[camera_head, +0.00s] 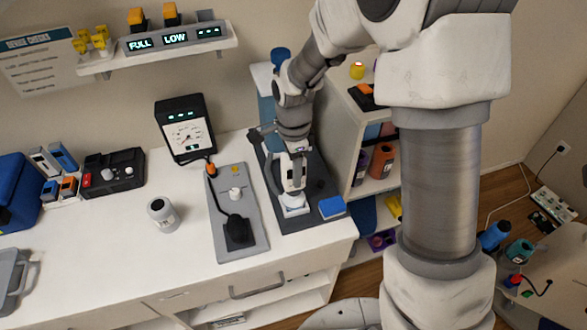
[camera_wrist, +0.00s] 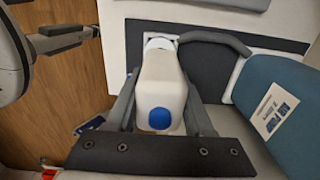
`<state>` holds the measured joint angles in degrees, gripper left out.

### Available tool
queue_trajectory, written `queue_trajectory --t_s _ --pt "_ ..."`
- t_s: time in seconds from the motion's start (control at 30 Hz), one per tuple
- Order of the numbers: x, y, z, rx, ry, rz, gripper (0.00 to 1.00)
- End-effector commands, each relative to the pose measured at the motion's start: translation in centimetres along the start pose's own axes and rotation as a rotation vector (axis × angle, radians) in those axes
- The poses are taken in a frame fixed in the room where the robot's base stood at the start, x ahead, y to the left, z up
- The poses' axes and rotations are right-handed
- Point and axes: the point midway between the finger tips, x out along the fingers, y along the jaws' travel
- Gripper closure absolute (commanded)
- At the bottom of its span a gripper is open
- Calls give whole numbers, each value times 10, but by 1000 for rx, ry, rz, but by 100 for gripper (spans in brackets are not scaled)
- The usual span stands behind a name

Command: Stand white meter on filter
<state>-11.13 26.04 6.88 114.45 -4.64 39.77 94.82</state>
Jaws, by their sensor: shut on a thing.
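My gripper (camera_head: 293,165) points down over the dark board (camera_head: 310,215). It is shut on the white meter. In the wrist view the white meter (camera_wrist: 162,92) sits between both fingers, with a blue round spot on its near end. In the head view the fingers hide much of it. Directly below the gripper is a white piece (camera_head: 293,204) on the board, which I take to be the filter. A white round part (camera_wrist: 160,44) with a dark hose shows just beyond the meter. I cannot tell whether meter and filter touch.
A blue block (camera_head: 332,207) lies on the board close to the right of the gripper. A teal air pump (camera_wrist: 275,105) stands close by. A grey panel (camera_head: 235,210) with a black plug lies to the left, then a white jar (camera_head: 162,214). An open shelf (camera_head: 365,150) stands right.

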Motion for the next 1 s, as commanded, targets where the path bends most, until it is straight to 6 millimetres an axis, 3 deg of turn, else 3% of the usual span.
queue_trajectory --t_s 1.0 --pt "19 0 0 1 0 0 100"
